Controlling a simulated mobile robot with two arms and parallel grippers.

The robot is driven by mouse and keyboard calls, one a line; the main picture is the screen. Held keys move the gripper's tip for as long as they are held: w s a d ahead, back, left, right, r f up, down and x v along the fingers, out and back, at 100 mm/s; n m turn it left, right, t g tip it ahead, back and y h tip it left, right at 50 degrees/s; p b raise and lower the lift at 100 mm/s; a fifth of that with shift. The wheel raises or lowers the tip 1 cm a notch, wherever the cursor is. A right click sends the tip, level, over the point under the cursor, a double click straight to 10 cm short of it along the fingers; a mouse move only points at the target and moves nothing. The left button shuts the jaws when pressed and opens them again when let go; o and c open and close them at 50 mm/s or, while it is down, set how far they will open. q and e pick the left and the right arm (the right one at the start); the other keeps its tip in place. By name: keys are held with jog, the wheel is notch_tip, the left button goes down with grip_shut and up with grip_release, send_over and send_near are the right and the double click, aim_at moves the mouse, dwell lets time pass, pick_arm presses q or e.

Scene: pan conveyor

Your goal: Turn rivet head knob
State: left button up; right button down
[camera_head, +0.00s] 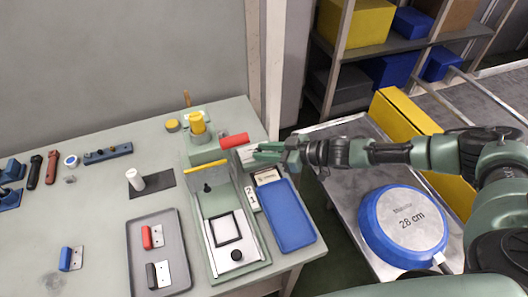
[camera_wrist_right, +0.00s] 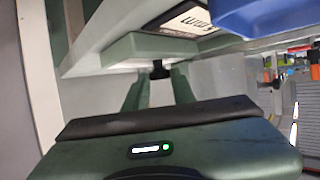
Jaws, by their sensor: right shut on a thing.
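The green riveting press (camera_head: 205,150) stands at the back right of the bench, with a yellow cap (camera_head: 197,122) on top and a red handle (camera_head: 234,141) at its right side. My right gripper (camera_head: 258,152) comes in from the right, just below the red handle. In the right wrist view, a small black knob (camera_wrist_right: 158,69) sticks out of a pale green block (camera_wrist_right: 165,45). The fingers of my right gripper (camera_wrist_right: 157,78) are shut on this knob, one on each side. In the head view the knob is hidden by the gripper. My left gripper is not in view.
A blue tray (camera_head: 287,215) and a small numbered plate (camera_head: 251,198) lie just in front of my gripper. A grey tray (camera_head: 160,220) holds red and black parts. A blue pan marked 28 cm (camera_head: 402,225) lies on the metal conveyor at right.

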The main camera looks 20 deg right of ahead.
jog(key=shift+w+d+r+n+g+y, duration=0.15)
jog(key=shift+n+g+y, duration=0.15)
jog(key=shift+n+g, duration=0.2)
jog(key=shift+w+d+f+n+g+y, duration=0.15)
jog(key=shift+n+g+y, duration=0.2)
jog(key=shift+n, duration=0.25)
jog(key=shift+w+n+g+y, duration=0.15)
jog(key=shift+n+g+y, duration=0.4)
jog(key=shift+n+g, duration=0.4)
jog(key=shift+r+g, duration=0.1)
jog(key=shift+g, duration=0.2)
jog(key=shift+a, duration=0.1)
jog(key=c, duration=1.2)
grip_release()
jog(key=shift+c, duration=0.2)
jog(key=b+v, duration=0.1)
jog(key=v, duration=0.6)
jog(key=shift+d, duration=0.35)
